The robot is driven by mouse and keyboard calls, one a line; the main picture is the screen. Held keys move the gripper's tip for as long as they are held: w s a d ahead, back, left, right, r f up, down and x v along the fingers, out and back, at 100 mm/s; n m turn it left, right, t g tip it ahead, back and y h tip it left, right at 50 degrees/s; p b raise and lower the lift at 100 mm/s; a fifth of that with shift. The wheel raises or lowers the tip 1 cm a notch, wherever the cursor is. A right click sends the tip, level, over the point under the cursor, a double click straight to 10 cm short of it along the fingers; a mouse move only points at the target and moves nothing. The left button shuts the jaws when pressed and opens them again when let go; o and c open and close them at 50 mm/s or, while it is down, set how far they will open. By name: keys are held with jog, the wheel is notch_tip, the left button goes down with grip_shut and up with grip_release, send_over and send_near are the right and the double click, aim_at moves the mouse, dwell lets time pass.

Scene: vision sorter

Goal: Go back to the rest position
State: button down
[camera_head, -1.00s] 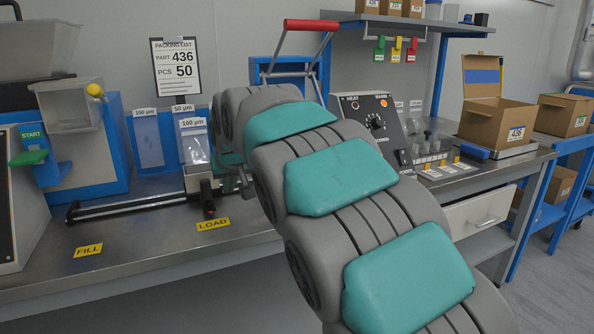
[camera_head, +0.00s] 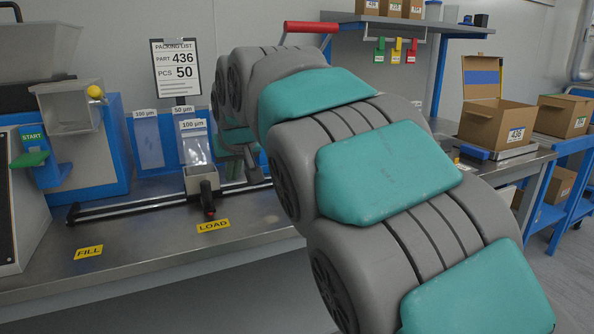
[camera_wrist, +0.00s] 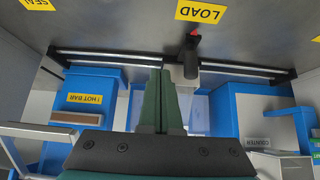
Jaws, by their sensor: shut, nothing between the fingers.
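My gripper shows in the wrist view (camera_wrist: 161,75), its two green fingers together with nothing between them. The bag stands upright in the carriage (camera_head: 201,181).
The steel bench (camera_head: 150,246) carries the rail (camera_head: 125,206) and the counter with its green START button (camera_head: 30,159). An open cardboard box (camera_head: 497,124) stands at the right. The red handle (camera_head: 311,27) rises behind my arm. The bench front at lower left is clear.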

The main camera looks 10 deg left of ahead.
jog(key=shift+s+d+r, duration=0.1)
jog(key=shift+s+r, duration=0.05)
jog(key=shift+r, duration=0.1)
jog(key=s+d+f+m+g+h, duration=0.1)
jog(key=s+d+f, duration=0.25)
jog(key=d, duration=0.45)
jog(key=s+d+f+m+g+h, duration=0.15)
jog(key=d+f, duration=0.25)
jog(key=d, duration=0.4)
jog(key=s+d+f+m+h, duration=0.1)
jog(key=s+d+f, duration=0.25)
jog(key=d, duration=0.45)
jog(key=s+d+f+m+g, duration=0.1)
jog(key=s+d+f+g, duration=0.1)
jog(key=s+d+f, duration=0.3)
jog(key=s+d+f+m+g, duration=0.1)
jog(key=s+d+f, duration=0.3)
jog(key=s, duration=0.9)
jog(key=s+d+f+m+g, duration=0.1)
jog(key=s+d+f+g, duration=0.2)
jog(key=s, duration=0.7)
notch_tip(320, 180, down, 3)
jog(key=d+h, duration=0.1)
jog(key=d, duration=0.2)
jog(key=shift+r, duration=0.15)
